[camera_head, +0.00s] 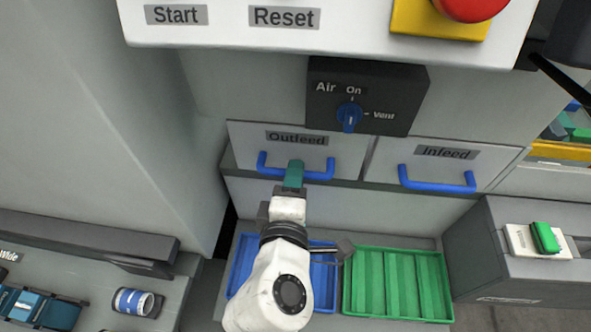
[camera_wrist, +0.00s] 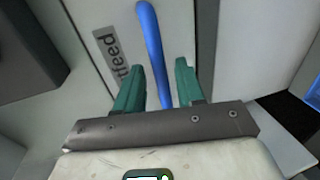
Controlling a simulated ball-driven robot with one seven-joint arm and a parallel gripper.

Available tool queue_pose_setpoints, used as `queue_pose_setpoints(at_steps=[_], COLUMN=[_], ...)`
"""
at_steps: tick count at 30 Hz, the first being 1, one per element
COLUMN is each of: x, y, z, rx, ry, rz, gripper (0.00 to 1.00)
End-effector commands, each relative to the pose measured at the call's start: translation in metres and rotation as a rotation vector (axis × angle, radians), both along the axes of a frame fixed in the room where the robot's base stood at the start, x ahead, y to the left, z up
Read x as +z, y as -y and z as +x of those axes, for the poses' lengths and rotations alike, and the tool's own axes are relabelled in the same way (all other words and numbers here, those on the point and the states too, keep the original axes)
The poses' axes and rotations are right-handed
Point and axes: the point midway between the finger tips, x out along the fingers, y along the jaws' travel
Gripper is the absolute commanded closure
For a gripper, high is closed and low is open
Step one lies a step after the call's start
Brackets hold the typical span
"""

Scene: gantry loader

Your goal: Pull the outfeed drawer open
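The outfeed drawer (camera_head: 245,140) is a pale grey front labelled "Outfeed", and it looks shut, about level with the infeed front beside it. Its blue bar handle (camera_head: 320,175) runs across the front below the label. My gripper (camera_head: 294,166) is at the middle of this handle, its teal fingertips hiding part of the bar. In the wrist view, the two teal fingers of my gripper (camera_wrist: 160,75) stand apart with the blue handle (camera_wrist: 152,45) between them. A gap shows on each side of the bar, so the fingers are open around it. The drawer's inside is hidden.
The infeed drawer (camera_head: 400,155) with its own blue handle is to the right. The Air knob (camera_head: 349,117) on a black box sits just above. Below are a blue tray (camera_head: 243,255), partly behind my arm, and a green tray (camera_head: 397,283). A grey box (camera_head: 520,270) stands at right.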

Motion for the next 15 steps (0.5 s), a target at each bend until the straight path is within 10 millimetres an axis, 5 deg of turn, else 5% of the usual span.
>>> queue_pose_setpoints(at_steps=[6, 15], x=[-0.004, -0.005], y=[0.001, 0.001], z=[0.020, 0.023], rx=[0.000, 0.001], ry=[0.000, 0.000], rz=[0.001, 0.001], gripper=[0.62, 0.62])
